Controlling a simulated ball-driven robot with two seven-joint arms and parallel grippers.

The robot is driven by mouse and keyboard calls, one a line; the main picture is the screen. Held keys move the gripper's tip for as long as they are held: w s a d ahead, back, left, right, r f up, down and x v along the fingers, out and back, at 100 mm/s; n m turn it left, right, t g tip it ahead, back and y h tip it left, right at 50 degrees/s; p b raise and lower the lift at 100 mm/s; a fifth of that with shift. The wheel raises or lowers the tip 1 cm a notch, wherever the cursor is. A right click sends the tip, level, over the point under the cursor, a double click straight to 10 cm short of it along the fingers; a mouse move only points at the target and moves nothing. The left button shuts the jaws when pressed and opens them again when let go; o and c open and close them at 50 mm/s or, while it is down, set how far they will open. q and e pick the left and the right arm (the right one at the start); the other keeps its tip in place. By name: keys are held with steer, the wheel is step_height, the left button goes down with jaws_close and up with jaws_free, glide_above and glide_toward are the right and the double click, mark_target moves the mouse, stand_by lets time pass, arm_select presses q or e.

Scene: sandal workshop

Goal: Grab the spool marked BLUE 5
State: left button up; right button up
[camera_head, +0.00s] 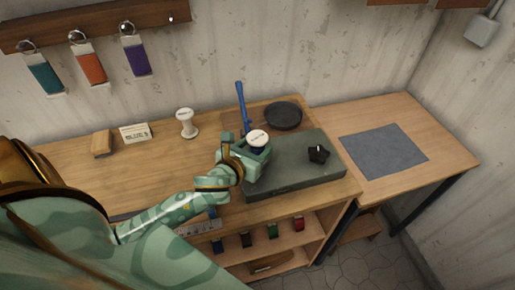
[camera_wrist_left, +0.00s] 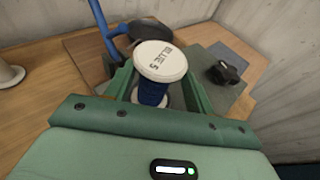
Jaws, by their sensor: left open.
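The spool marked BLUE 5 (camera_wrist_left: 161,62) has a white top with dark lettering and blue thread around its middle. It stands upright between the two green fingers of my left gripper (camera_wrist_left: 158,88) in the left wrist view. The fingers are open on either side of it; whether either one touches it I cannot tell. In the head view the spool's white top (camera_head: 257,138) shows above my left gripper (camera_head: 254,154), whose hand hides the spool's foot. My right gripper is not in view.
A grey-green slab (camera_head: 290,172) with a black star-shaped knob (camera_head: 319,154) lies right of the hand. A blue upright tool (camera_head: 241,105) and a dark round dish (camera_head: 283,115) stand behind. A white spool (camera_head: 187,123) stands left. A grey mat (camera_head: 384,150) lies bare at right.

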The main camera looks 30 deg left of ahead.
arm_select(q)
steer(key=x, duration=0.4)
steer(key=shift+w+a, duration=0.15)
steer(key=shift+a, duration=0.05)
steer(key=shift+c, duration=0.3)
steer(key=c, duration=1.1)
steer(key=shift+r, duration=0.15)
